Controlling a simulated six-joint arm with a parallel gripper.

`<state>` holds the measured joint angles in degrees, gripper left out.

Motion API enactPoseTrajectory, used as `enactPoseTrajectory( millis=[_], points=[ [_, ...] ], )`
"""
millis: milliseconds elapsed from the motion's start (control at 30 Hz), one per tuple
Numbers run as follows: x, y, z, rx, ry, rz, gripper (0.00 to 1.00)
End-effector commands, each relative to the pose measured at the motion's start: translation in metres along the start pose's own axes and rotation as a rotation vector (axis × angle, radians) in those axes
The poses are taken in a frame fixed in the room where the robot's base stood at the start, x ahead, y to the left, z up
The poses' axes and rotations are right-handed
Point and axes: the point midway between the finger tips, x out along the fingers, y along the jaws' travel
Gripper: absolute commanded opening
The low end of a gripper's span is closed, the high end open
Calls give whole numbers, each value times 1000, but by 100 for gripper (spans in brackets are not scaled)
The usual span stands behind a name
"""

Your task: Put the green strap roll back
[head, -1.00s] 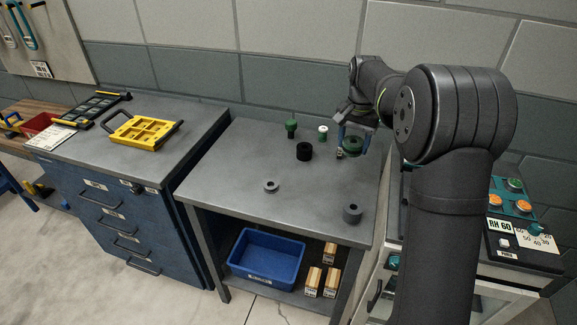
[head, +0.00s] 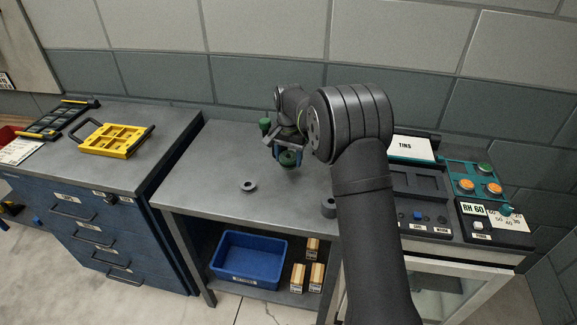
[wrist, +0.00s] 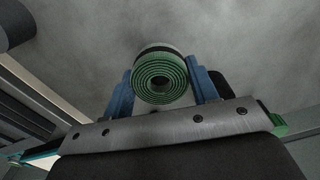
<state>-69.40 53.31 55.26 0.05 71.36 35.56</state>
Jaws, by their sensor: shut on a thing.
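The green strap roll (head: 289,158) is held between the blue fingers of my gripper (head: 288,151), over the grey bench top. In the wrist view the roll (wrist: 160,80) shows its coiled spiral end, with a dark and pale band behind its upper edge. The two blue fingers of my gripper (wrist: 163,92) stand on either side of it. The bare bench surface shows behind the roll; the gap between them is hard to judge.
A light grey ring (head: 248,186) and a dark grey roll (head: 329,207) lie on the bench (head: 205,175). A dark green item (head: 265,124) stands behind. A blue bin (head: 248,258) and wooden blocks (head: 316,276) sit below. A control panel (head: 475,190) is at right.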

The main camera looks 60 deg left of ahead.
Motion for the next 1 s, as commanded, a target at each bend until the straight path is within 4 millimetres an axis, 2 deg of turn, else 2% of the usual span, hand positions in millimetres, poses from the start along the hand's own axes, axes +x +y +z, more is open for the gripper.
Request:
enactPoseTrajectory(
  millis=[300,667,700,767,1000],
  points=[
    [38,1,0,0,-1,1,27],
    [42,1,0,0,-1,1,27],
    [42,1,0,0,-1,1,61],
    [42,1,0,0,-1,1,73],
    [41,1,0,0,-1,1,75]
  ],
)
